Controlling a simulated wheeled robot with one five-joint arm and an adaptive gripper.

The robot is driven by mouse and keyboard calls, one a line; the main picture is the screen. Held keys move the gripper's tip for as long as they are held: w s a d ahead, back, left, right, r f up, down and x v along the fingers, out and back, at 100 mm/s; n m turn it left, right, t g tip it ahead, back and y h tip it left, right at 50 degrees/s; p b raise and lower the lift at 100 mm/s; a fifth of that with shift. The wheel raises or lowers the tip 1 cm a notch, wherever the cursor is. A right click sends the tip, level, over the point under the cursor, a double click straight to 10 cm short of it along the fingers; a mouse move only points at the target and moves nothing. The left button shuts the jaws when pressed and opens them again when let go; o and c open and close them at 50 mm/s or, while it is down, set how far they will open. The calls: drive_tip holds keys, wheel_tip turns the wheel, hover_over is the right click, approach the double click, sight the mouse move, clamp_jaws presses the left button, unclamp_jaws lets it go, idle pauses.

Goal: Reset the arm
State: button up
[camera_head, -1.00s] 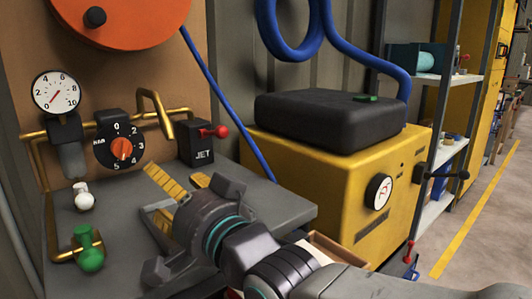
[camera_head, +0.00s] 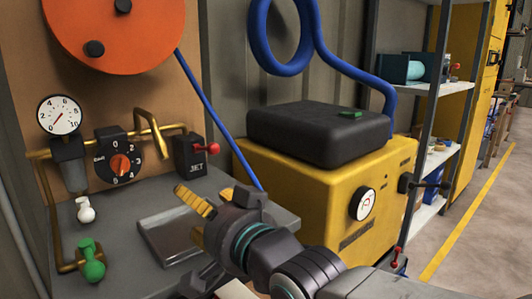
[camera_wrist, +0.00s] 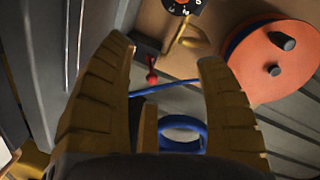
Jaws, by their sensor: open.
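My gripper (camera_head: 190,212) is over the grey bench (camera_head: 130,200) in the head view, its yellow ribbed fingers pointing up and left toward the panel. In the wrist view my gripper (camera_wrist: 165,55) shows its two fingers wide apart. It is open, with nothing held between the fingers. A shallow grey tray (camera_head: 165,250) lies on the bench left of the gripper, partly hidden by it.
Near the panel are a pressure gauge (camera_head: 59,114), a selector dial (camera_head: 121,166), a red-lever JET box (camera_head: 190,155) and a green valve handle (camera_head: 91,262). A yellow machine (camera_head: 320,195) stands right of the bench. The floor (camera_head: 480,240) at far right is clear.

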drive_tip(key=s+d+r+n+g+h+p, duration=0.1)
drive_tip(key=s+d+r+g+h+p, duration=0.2)
drive_tip(key=d+p, duration=0.65)
drive_tip(key=d+r+g+h+p, duration=0.1)
drive_tip(key=d+r+h+p, duration=0.25)
drive_tip(key=d+p, duration=0.55)
drive_tip(key=s+d+r+g+h+p, duration=0.2)
drive_tip(key=s+d+r+g+p, duration=0.1)
drive_tip(key=s+p, duration=0.4)
drive_tip(key=s+d+r+n+g+h+p, duration=0.1)
drive_tip(key=s+d+r+g+h+p, duration=0.1)
drive_tip(key=s+d+p, duration=0.4)
drive_tip(key=s+r+p, duration=0.1)
drive_tip(key=p, duration=0.3)
drive_tip(key=shift+s+d+r+n+g, duration=0.15)
drive_tip(key=shift+s+r+n+g, duration=0.15)
drive_tip(key=shift+r+g, duration=0.1)
